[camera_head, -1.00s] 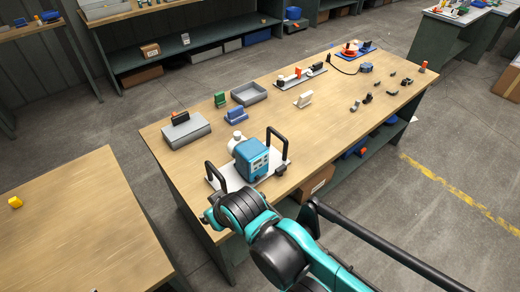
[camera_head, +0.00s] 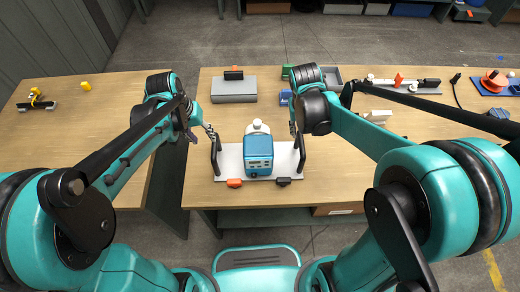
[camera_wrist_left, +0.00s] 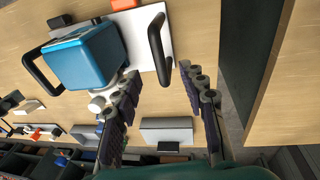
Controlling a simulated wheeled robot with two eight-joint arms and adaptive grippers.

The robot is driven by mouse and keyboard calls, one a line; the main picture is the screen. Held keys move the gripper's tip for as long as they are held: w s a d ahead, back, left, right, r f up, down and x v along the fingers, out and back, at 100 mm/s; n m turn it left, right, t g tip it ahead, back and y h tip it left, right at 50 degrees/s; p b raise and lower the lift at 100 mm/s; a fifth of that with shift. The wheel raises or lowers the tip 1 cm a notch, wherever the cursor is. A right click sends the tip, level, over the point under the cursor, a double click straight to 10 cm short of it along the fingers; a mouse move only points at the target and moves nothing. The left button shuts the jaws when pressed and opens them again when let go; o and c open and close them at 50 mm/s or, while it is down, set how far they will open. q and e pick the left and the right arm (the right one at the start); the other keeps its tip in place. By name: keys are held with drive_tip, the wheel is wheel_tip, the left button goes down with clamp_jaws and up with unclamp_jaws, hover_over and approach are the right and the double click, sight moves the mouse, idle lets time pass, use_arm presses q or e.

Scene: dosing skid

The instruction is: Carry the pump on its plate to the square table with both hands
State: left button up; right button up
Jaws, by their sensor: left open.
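The blue pump (camera_head: 258,157) with a white cap stands on its pale plate (camera_head: 229,162) near the front edge of the long table. The plate has a black upright handle at its left end (camera_head: 215,157) and another at its right end (camera_head: 301,157). My left gripper (camera_head: 209,131) is at the left handle. In the left wrist view its jaws (camera_wrist_left: 160,76) are open, and the near end of the black handle (camera_wrist_left: 156,45) shows between the fingertips. My right gripper (camera_head: 294,127) is close to the right handle; its fingers are mostly hidden by the arm.
A second wooden table (camera_head: 50,135), probably the square one, stands left across a narrow gap, with a yellow block (camera_head: 86,86) on it. A grey box (camera_head: 233,90) lies behind the pump. Orange (camera_head: 234,183) and black (camera_head: 283,181) pieces lie at the plate's front edge.

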sight(213, 147)
use_arm(q)
drive_tip(key=shift+g, duration=0.7)
drive_tip(key=w+f, duration=0.2)
drive_tip(key=f, duration=0.1)
drive_tip(key=shift+w+d+f+p, duration=0.1)
drive_tip(key=shift+w+d+p, duration=0.1)
drive_tip(key=shift+d+p, duration=0.15)
use_arm(e)
drive_tip(key=shift+g+h, duration=0.3)
drive_tip(key=shift+g, duration=0.4)
drive_tip(key=w+f, duration=0.2)
drive_tip(key=f, duration=0.1)
drive_tip(key=shift+w+a+f, duration=0.1)
drive_tip(key=shift+w+a, duration=0.1)
use_arm(q)
drive_tip(key=shift+f, duration=0.1)
drive_tip(key=shift+d+f, duration=0.25)
drive_tip(key=shift+f, duration=1)
drive_tip(key=shift+d+f, duration=0.2)
drive_tip(key=shift+f, duration=1.05)
drive_tip(key=shift+d+f, duration=0.25)
drive_tip(key=shift+f, duration=1)
use_arm(e)
drive_tip(key=shift+d+f, duration=0.25)
drive_tip(key=shift+f, duration=1)
drive_tip(key=shift+d+f, duration=0.25)
drive_tip(key=shift+f, duration=1.05)
drive_tip(key=shift+d+f, duration=0.25)
drive_tip(key=shift+f, duration=1)
